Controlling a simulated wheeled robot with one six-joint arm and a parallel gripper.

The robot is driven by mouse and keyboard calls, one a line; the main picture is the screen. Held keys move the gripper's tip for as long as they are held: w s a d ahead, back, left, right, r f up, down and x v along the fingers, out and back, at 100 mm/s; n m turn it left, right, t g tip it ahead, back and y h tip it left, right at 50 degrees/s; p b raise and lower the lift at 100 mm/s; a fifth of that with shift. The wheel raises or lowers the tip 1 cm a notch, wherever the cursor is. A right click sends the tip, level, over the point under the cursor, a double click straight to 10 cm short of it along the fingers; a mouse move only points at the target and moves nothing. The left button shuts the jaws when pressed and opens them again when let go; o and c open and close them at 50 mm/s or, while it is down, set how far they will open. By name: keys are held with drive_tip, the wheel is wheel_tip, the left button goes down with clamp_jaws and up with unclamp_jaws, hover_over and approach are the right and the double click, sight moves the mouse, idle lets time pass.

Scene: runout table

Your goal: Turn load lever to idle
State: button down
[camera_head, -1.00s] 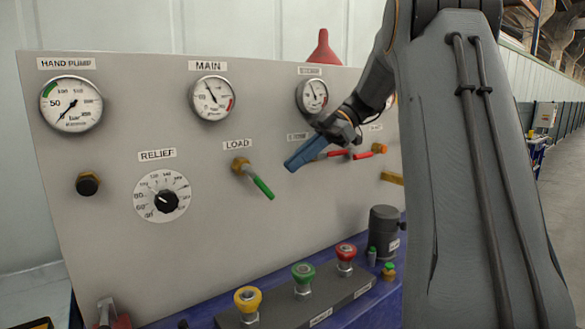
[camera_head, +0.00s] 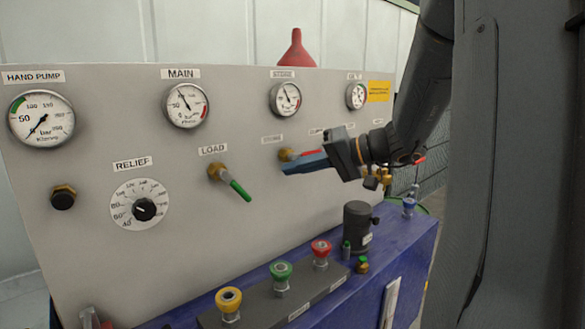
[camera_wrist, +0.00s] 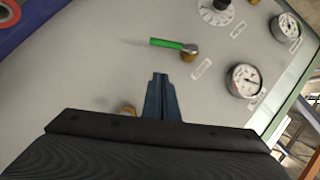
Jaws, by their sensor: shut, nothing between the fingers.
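The load lever has a green handle (camera_head: 236,188) on a brass valve under the LOAD label (camera_head: 212,150). Its handle slants down to the right. In the wrist view the green handle (camera_wrist: 168,43) lies ahead of the fingertips, with a clear gap. My gripper (camera_head: 286,169) is shut and empty, its blue fingers together. In the head view it is to the right of the load lever, in front of the neighbouring valve (camera_head: 285,154), whose handle is mostly hidden by the fingers. The gripper also shows in the wrist view (camera_wrist: 160,77).
The grey panel carries gauges such as MAIN (camera_head: 185,105) and the RELIEF dial (camera_head: 143,209). A red funnel (camera_head: 296,51) stands behind the panel. Panel space around the load lever is free.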

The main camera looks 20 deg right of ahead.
sight(236, 187)
drive_tip(key=w+a+f+p, duration=0.4)
drive_tip(key=a+f, duration=0.1)
drive_tip(key=a, duration=0.3)
drive_tip(key=shift+w, duration=0.3)
